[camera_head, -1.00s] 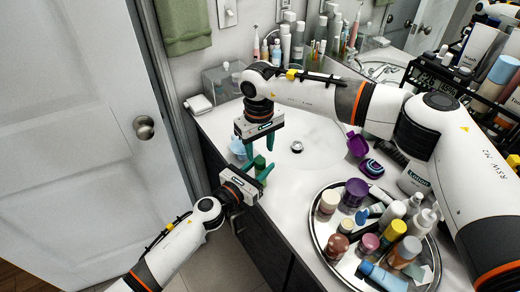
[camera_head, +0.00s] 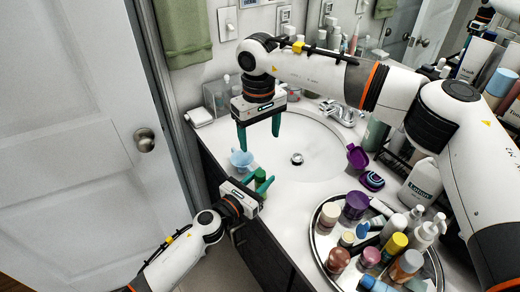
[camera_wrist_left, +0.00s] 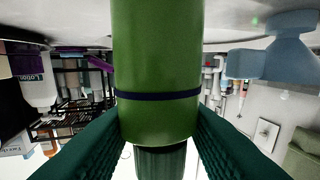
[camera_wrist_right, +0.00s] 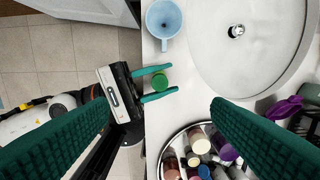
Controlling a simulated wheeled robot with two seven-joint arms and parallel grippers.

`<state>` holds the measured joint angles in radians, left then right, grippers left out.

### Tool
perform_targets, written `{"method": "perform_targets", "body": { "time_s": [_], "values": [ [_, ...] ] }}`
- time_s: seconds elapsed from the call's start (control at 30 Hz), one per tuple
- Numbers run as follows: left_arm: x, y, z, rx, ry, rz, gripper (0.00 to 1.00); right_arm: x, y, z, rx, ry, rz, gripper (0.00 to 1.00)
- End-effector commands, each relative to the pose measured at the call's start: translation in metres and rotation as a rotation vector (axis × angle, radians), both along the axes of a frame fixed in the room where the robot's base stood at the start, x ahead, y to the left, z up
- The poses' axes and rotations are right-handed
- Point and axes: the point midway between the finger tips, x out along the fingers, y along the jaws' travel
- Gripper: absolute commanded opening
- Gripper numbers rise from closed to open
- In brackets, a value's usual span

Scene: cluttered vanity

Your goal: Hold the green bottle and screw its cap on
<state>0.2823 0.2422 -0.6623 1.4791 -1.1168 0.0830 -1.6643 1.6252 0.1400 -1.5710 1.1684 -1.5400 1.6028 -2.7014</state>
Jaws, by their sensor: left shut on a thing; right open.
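The green bottle (camera_head: 260,174) stands upright at the front edge of the vanity counter. My left gripper (camera_head: 257,187) is shut on it. The left wrist view shows the bottle's green body (camera_wrist_left: 155,60) with a dark blue band, between the ridged teal fingers. A darker green ridged cap (camera_wrist_left: 160,163) sits in line on the bottle's top end; how tightly it sits I cannot tell. From above, the round green top (camera_wrist_right: 159,82) shows between the left fingers. My right gripper (camera_head: 259,133) is open and empty above the bottle, apart from it.
A light blue cup (camera_head: 241,160) stands just behind the bottle. The sink basin (camera_head: 325,150) is to the right. A round tray (camera_head: 318,245) crowded with bottles and jars is at the front right. A purple scoop (camera_head: 357,156) lies beside the sink.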

Motion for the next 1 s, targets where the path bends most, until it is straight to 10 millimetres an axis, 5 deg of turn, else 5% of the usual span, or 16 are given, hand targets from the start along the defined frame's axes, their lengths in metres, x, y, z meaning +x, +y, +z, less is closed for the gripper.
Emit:
{"method": "perform_targets", "body": {
  "time_s": [0.2,0.57,0.6,0.7,1.0],
  "values": [
    [0.000,0.000,0.000,0.000,0.000,0.000,0.00,0.000,0.001,0.029,0.000,0.000,0.001,0.73],
    [0.000,0.000,0.000,0.000,0.000,0.000,0.00,-0.001,0.001,0.034,-0.001,0.001,0.001,0.73],
    [0.000,0.000,0.000,0.000,0.000,0.000,0.40,-0.001,0.001,0.034,-0.001,0.001,0.001,0.73],
    [0.000,0.000,0.000,0.000,0.000,0.000,0.57,-0.001,0.001,0.034,-0.001,0.001,0.001,0.73],
    [0.000,0.000,0.000,0.000,0.000,0.000,0.61,-0.001,0.001,0.033,-0.001,0.001,0.001,0.73]
  ]
}}
